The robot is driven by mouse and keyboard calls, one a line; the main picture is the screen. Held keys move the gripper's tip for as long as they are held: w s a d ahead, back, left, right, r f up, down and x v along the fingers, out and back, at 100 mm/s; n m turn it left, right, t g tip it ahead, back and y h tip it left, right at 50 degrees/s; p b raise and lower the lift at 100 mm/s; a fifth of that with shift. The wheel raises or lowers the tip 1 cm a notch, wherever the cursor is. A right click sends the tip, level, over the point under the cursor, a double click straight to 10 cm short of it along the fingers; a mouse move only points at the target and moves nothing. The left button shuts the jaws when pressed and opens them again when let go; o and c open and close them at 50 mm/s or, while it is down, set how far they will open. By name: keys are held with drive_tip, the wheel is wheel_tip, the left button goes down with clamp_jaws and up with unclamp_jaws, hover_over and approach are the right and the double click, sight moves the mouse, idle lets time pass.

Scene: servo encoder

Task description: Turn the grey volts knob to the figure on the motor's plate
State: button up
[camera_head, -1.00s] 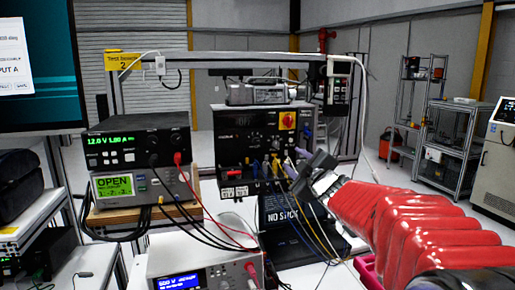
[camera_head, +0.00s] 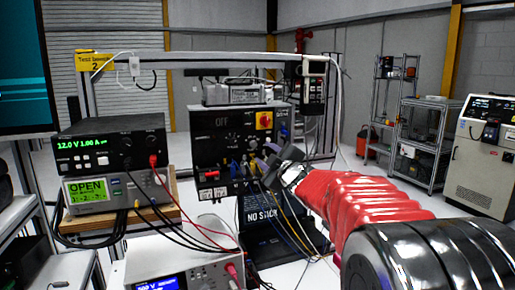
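A black power supply (camera_head: 112,142) stands at the left with a green display that appears to read 12.0 V 1.00 A. Dark knobs (camera_head: 127,138) sit on the right part of its face; their labels are too small to read, so I cannot tell which is the volts knob. I cannot make out the motor or its plate. My gripper (camera_head: 266,161) is near the middle, in front of the lower right of a black panel box (camera_head: 222,143), well to the right of the supply. Its fingers are small and dark, and their opening and any contact are unclear.
Red and black leads (camera_head: 195,222) hang from both. A white instrument (camera_head: 180,262) stands in front. A metal frame (camera_head: 215,57) spans behind, and coloured cables (camera_head: 290,215) hang below my gripper.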

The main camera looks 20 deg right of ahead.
sight(254, 145)
drive_tip(key=shift+w, duration=4.65)
clamp_jaws()
drive_tip(key=shift+d, duration=0.2)
drive_tip(key=shift+a, duration=0.1)
